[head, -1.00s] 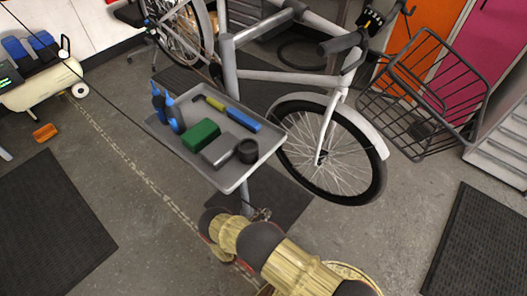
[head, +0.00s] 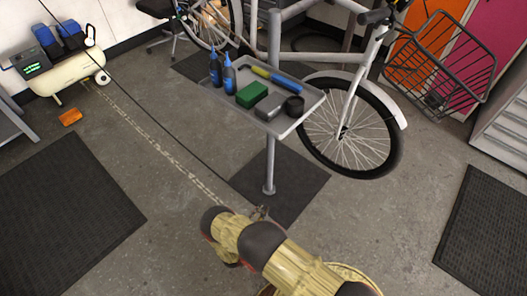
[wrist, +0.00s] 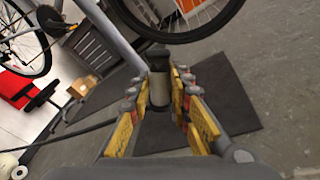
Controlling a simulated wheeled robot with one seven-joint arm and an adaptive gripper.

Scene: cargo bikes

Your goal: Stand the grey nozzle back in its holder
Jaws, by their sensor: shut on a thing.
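My gripper (wrist: 160,92) is shut on a grey cylinder with a dark cap, which I take as the grey nozzle (wrist: 158,84), in the middle of the wrist view. A thin dark hose (wrist: 85,131) runs off to the left from near it. In the head view my gripper (head: 259,212) is small and mostly behind my arm, so the nozzle is hard to make out there. A dark round cup (head: 294,106) stands on the near right corner of the grey tray; I cannot tell whether it is the holder. My gripper is apart from the tray, nearer to me.
A bike (head: 345,125) stands behind. A compressor (head: 62,75) is far left. Open floor lies left.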

